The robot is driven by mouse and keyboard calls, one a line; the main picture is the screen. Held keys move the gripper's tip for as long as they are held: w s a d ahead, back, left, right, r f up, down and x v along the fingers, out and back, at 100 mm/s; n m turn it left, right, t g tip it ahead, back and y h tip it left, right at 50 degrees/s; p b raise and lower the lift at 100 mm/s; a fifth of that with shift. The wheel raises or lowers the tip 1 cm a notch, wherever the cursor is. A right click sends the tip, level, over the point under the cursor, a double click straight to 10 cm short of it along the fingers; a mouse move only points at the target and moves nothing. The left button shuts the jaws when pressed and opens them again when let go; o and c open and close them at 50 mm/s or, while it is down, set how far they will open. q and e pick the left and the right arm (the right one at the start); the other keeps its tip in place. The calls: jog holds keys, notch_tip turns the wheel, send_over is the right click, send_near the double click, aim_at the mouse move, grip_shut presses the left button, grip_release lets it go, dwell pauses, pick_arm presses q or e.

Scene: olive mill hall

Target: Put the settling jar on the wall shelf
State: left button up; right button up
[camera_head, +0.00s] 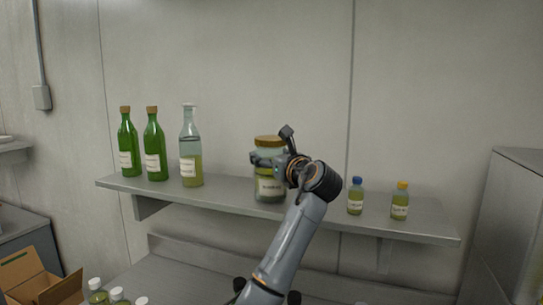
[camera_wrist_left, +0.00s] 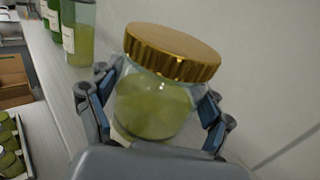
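The settling jar (camera_head: 269,188) is a squat glass jar with a gold lid, a pale label and green-yellow contents. It stands upright at the middle of the wall shelf (camera_head: 232,201); its base appears to be at the shelf surface. My left gripper (camera_head: 268,161) is around the jar and hides part of its right side. In the left wrist view the jar (camera_wrist_left: 155,100) fills the space between the two blue-padded fingers, which appear to press on its sides. The lid tilts in that view. My right gripper cannot be made out.
Two green bottles (camera_head: 153,147) and a clear bottle (camera_head: 190,150) stand left on the shelf. A blue-capped (camera_head: 356,197) and a yellow-capped small bottle (camera_head: 400,202) stand right. Below are a bench (camera_head: 185,283), an open carton (camera_head: 40,285) and several white-capped jars (camera_head: 97,293).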

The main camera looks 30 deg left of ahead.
pick_arm(q)
jog(key=o, duration=0.4)
jog(key=shift+c, duration=0.2)
jog(key=shift+o, duration=0.2)
jog(key=shift+s, duration=0.15)
jog(key=shift+r, duration=0.15)
jog(key=b+v, duration=0.4)
jog(key=v, duration=0.8)
